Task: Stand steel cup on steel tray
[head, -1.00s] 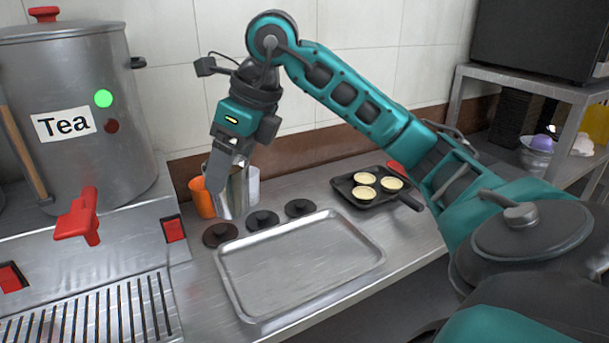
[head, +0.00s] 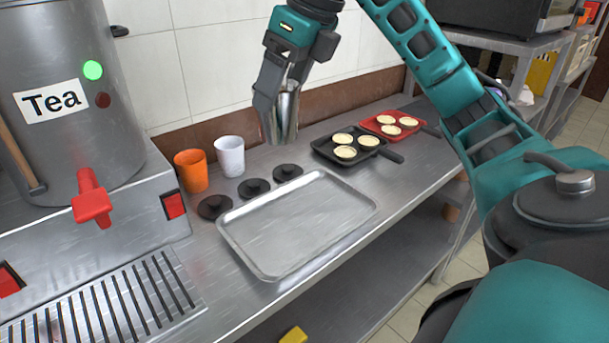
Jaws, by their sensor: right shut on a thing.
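The steel cup (head: 287,112) is a shiny metal tumbler, held upright in the air behind the far edge of the steel tray. My right gripper (head: 276,108) is shut on it, and its finger hides part of the cup's left side. The steel tray (head: 302,222) is a shallow, empty rectangular tray lying flat on the steel counter. The cup is above the counter and apart from the tray. My left gripper is not in view.
An orange cup (head: 191,171) and a white cup (head: 230,156) stand behind several black lids (head: 253,187). A black pan (head: 349,147) and a red pan (head: 394,125) hold pale pastries right of the tray. The tea urn (head: 55,100) stands left.

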